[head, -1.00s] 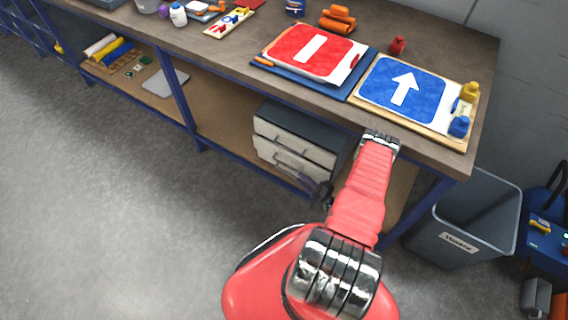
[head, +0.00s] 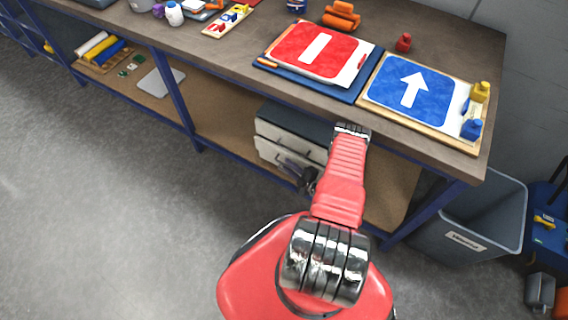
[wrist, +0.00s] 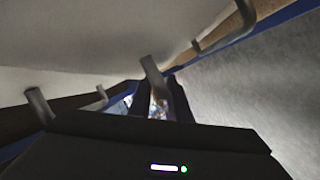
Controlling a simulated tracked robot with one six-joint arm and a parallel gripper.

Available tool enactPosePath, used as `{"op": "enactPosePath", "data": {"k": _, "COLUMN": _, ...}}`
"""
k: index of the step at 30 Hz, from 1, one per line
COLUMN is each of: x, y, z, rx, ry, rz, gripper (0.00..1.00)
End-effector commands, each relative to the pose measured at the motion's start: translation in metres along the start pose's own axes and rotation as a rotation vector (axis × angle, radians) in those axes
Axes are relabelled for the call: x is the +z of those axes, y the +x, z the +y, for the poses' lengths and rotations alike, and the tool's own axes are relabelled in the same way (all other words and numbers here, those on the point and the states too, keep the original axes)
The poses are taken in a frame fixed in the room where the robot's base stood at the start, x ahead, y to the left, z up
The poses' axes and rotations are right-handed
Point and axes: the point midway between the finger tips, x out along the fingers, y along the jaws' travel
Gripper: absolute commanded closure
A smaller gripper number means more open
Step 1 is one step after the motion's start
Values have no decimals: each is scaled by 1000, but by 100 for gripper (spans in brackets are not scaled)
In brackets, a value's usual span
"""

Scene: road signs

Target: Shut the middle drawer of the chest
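A small chest (head: 303,121) with a dark top and off-white drawer fronts stands on the shelf under the workbench. Its upper drawer front (head: 280,134) is visible. A lower front (head: 270,151), partly behind my gripper, seems to stick out; how far I cannot tell. My gripper (head: 302,176) is close to the chest's lower front, at its right. In the wrist view the dark fingers (wrist: 159,102) are apart, with a grey bar-like handle (wrist: 152,75) at or between their tips. Contact cannot be told. Another handle (wrist: 38,105) shows at left. My arm hides the chest's right side.
The workbench (head: 440,35) above holds a red sign (head: 317,47) and a blue arrow sign (head: 410,88). A blue leg (head: 172,92) stands left of the chest. A grey bin (head: 465,220) is at the right. The floor at left is clear.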

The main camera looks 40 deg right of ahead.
Motion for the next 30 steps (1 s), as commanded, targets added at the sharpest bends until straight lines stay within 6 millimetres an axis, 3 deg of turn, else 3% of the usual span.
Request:
{"op": "enactPosePath", "data": {"k": 8, "x": -5, "y": 5, "z": -2, "rx": -7, "ry": -3, "rz": 11, "gripper": 83}}
{"op": "enactPosePath", "data": {"k": 16, "x": -7, "y": 6, "z": -3, "rx": -10, "ry": -4, "rz": 16, "gripper": 100}}
{"op": "enactPosePath", "data": {"k": 30, "x": -9, "y": 7, "z": -4, "rx": -13, "ry": -4, "rz": 20, "gripper": 100}}
